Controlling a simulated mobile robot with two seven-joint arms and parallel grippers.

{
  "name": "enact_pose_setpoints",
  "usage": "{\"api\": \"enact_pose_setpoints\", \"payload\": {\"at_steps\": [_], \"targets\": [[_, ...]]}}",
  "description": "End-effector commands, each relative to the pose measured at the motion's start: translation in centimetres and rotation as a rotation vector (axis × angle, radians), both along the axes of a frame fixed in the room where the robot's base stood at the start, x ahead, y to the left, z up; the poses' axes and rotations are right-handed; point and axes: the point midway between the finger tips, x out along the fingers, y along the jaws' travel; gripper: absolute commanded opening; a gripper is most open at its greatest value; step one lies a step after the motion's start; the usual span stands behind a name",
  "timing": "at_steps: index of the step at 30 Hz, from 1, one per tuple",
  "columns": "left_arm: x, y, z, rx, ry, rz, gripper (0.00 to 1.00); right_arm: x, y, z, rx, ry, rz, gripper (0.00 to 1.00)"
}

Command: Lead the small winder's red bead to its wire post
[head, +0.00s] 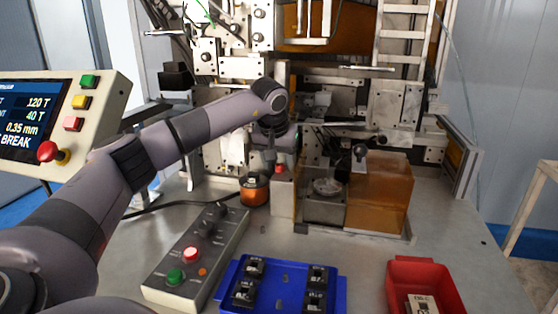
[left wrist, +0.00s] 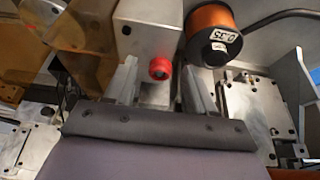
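A small red round piece, which looks like the bead (left wrist: 160,68), sits at the face of a pale upright block (left wrist: 148,28) in the left wrist view. The head view shows it small (head: 280,169) near the top of the same block (head: 283,196). My left gripper (left wrist: 160,80) is open, its two fingers apart on either side of the bead, with gaps on both sides. In the head view the left gripper (head: 270,157) points down beside the block, partly hidden by its wrist. I cannot pick out the wire post or a wire at the bead. My right gripper is not in view.
An orange wire spool (head: 254,190) stands close left of the block. A control box (head: 197,250), a blue tray (head: 278,285) with small black parts and a red bin (head: 418,285) lie in front. Winder machinery (head: 395,105) and an amber block (head: 380,195) fill the back right.

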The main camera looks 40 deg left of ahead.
Motion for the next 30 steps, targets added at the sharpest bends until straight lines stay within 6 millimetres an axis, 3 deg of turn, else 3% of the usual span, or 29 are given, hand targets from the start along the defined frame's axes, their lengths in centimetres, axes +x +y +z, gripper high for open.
{"api": "enact_pose_setpoints", "payload": {"at_steps": [8, 21, 30], "targets": [[-0.1, -0.1, 0.3, 0.0, -0.001, 0.0, 0.54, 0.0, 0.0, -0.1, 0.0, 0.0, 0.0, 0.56], [-2.1, -1.2, 6.0, 0.0, -0.002, 0.0, 0.54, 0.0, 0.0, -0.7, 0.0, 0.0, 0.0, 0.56], [-2.4, -1.3, 6.6, 0.0, 0.0, 0.0, 0.54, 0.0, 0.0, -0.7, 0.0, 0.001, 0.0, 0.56]]}}
